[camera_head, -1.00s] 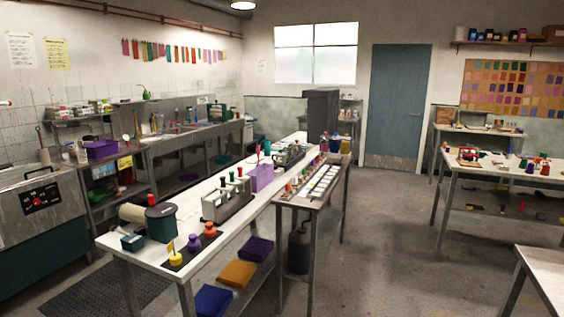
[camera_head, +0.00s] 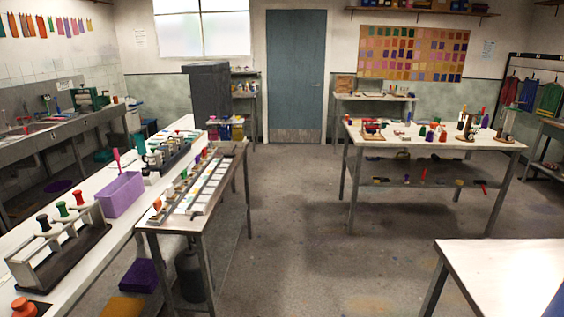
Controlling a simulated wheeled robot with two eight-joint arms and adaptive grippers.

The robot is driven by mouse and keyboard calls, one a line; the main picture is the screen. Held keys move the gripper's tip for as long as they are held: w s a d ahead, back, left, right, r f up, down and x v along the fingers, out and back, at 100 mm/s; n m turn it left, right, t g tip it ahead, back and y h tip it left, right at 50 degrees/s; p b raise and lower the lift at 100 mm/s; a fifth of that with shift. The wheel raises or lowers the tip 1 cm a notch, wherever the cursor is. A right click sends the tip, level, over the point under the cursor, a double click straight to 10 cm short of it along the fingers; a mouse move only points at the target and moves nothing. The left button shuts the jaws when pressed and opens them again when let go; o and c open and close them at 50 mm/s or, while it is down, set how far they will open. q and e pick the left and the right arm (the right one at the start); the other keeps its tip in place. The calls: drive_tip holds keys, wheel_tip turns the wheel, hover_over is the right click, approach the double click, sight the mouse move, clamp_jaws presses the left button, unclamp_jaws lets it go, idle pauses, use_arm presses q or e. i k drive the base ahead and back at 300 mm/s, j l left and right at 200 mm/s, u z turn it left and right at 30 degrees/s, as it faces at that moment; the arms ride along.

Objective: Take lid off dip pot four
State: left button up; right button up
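I cannot make out which thing is dip pot four, and no numbers are readable. A grey rack (camera_head: 62,250) with black, green and red knobs stands on the long white bench at the left. A second, similar rack (camera_head: 170,152) with dark and coloured knobs stands farther along that bench. A long tray (camera_head: 205,187) with a row of pale cells and small coloured items beside it lies on the narrow table. Neither of my grippers is in view.
A purple bin (camera_head: 121,194) stands between the racks on the long bench (camera_head: 95,183). The narrow table (camera_head: 222,182) stands against its right side. A worktable (camera_head: 480,141) stands at the right, and a white tabletop (camera_head: 510,268) is near at the lower right. The floor (camera_head: 310,240) between is clear.

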sight(153, 153)
drive_tip(key=i+l, duration=0.1)
drive_tip(key=i, duration=1)
drive_tip(key=i+l, duration=0.1)
drive_tip(key=i, duration=1)
